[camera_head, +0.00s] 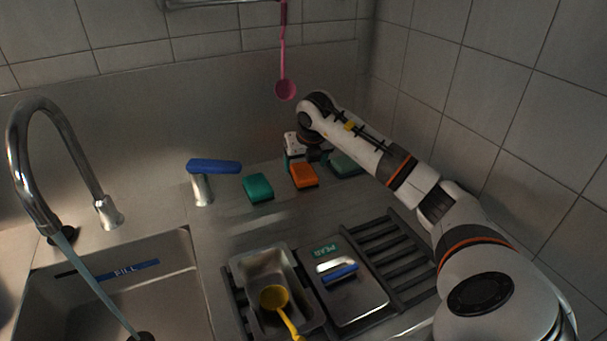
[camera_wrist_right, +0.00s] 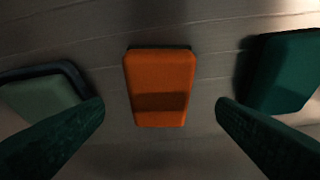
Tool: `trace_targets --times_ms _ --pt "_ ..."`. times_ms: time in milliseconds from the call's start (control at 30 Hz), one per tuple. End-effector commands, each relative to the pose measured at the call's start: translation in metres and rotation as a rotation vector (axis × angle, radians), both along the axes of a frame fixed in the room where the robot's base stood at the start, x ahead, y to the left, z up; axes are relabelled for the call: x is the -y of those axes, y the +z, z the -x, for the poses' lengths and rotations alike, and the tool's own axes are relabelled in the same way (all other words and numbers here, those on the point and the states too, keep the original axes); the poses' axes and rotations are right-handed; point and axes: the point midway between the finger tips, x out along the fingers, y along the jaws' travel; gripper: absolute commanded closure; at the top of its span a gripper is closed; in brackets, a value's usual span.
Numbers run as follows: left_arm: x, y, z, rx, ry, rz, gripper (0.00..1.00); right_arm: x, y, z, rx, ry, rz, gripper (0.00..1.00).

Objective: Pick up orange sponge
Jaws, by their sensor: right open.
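The orange sponge (camera_head: 303,175) lies on the metal counter near the back wall, between two green sponges. In the right wrist view the orange sponge (camera_wrist_right: 159,88) is centred ahead of the fingers, with a shadow band across its lower part. My right gripper (camera_head: 300,160) is above and just behind it in the head view. In the right wrist view my right gripper (camera_wrist_right: 160,112) is open, with one finger on each side of the sponge's lower end. No contact shows. My left gripper is not in view.
A teal sponge (camera_head: 258,187) lies left of the orange one, a grey-green sponge (camera_head: 345,164) right of it. A blue-handled tap (camera_head: 202,185) stands further left. A metal pan (camera_head: 245,262) with a yellow ladle (camera_head: 275,299) and a lidded container (camera_head: 350,300) are in front.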

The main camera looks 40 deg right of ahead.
Motion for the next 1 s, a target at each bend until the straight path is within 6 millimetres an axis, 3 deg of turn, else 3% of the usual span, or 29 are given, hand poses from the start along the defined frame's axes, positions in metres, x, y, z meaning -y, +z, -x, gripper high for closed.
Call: trace_targets --times_ms 133,300,1000 --pt "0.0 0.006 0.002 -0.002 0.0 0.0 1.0 0.004 -0.021 -0.009 -0.002 0.0 -0.005 0.2" --pt "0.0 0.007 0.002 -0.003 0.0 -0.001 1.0 0.007 -0.033 -0.013 -0.001 0.0 -0.001 0.2" --pt "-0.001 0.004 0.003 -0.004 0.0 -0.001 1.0 0.007 -0.038 -0.013 0.0 0.001 0.0 0.2"
